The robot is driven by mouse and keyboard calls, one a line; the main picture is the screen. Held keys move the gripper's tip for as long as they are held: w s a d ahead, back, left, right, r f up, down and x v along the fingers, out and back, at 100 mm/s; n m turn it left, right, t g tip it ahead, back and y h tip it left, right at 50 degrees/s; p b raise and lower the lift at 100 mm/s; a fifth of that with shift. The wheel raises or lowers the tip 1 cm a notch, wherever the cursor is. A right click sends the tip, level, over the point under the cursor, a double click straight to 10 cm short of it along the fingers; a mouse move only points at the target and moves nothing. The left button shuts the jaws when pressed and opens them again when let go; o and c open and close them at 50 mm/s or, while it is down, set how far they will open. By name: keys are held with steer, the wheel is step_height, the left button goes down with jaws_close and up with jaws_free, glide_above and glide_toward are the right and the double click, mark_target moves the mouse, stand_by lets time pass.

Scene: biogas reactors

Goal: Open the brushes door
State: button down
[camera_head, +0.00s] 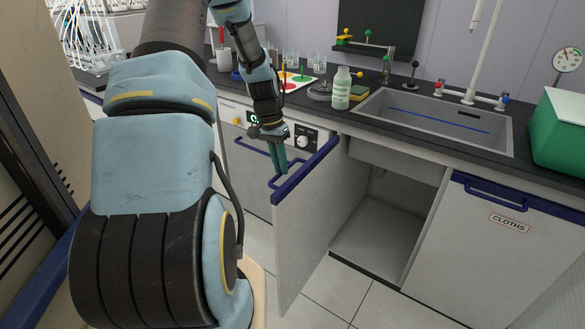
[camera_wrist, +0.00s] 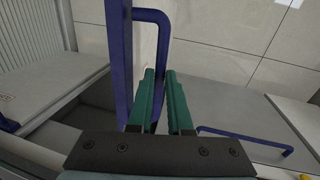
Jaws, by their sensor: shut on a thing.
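A grey cabinet door (camera_head: 312,232) with a blue top edge stands swung well out from the cabinet under the sink. No label shows on the side of it that I see, so its name cannot be read. Its blue bar handle (camera_head: 290,176) is on the face turned to the left, and the handle also shows in the wrist view (camera_wrist: 149,14). My gripper (camera_head: 279,168) points down at this handle, with its green fingers shut on the bar. In the wrist view the fingertips (camera_wrist: 160,76) meet the handle's near end, and the exact grip is partly hidden.
The open cabinet (camera_head: 378,238) looks empty. A shut door labelled CLOTHS (camera_head: 508,223) is to its right. A white panel with a dial (camera_head: 302,140) is behind my gripper. The counter holds a bottle (camera_head: 341,90), a sink (camera_head: 430,116) and a green box (camera_head: 562,140). Floor before the cabinet is clear.

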steer(key=shift+w+a+m, duration=0.3)
steer(key=shift+w+a, duration=0.1)
steer(key=shift+w, duration=0.15)
steer(key=c, duration=0.8)
jaws_free()
steer(key=shift+c, duration=0.2)
step_height(320, 180, up, 11)
steer(key=w+a+b, duration=0.1)
steer(key=shift+w+a+f, duration=0.2)
steer(key=shift+a, duration=0.1)
